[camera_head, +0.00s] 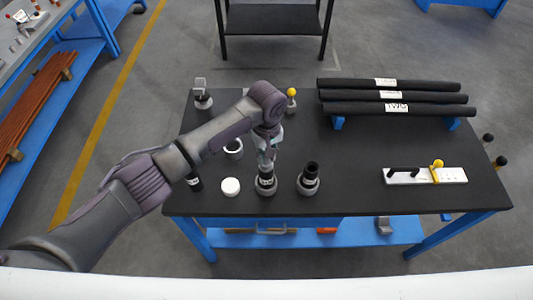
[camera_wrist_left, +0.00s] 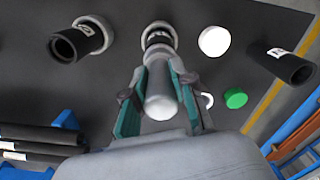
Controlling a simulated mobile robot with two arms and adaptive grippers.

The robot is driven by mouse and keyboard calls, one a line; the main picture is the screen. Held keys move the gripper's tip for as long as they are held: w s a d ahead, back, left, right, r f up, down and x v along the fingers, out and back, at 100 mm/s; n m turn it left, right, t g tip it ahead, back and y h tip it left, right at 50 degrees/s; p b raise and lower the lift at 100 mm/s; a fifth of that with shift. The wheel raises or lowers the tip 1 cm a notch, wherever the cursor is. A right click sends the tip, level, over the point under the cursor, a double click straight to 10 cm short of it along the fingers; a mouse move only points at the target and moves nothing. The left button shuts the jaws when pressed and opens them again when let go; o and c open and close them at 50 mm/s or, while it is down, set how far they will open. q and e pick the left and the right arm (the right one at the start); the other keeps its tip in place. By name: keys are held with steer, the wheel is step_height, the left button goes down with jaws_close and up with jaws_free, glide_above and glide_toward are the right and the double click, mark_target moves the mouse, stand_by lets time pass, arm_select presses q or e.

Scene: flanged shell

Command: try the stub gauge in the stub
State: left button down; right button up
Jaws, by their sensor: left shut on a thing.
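My left gripper (camera_head: 266,158) is over the front middle of the table, pointing down. In the left wrist view its two green-padded fingers (camera_wrist_left: 158,105) are closed on the sides of a pale grey cylinder, the stub gauge (camera_wrist_left: 160,85). My right gripper is not in view.
A second black stub in a grey flange (camera_head: 308,180) stands to the right. A white cap (camera_head: 231,187) and a black tube (camera_head: 195,184) are to the left. A green cap (camera_wrist_left: 236,98) lies near. Black bars (camera_head: 395,96) rest behind; a white plate (camera_head: 425,175) lies right.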

arm_select(q)
steer(key=shift+d+r+p, duration=0.1)
steer(key=shift+r+p, duration=0.5)
steer(key=shift+r, duration=4)
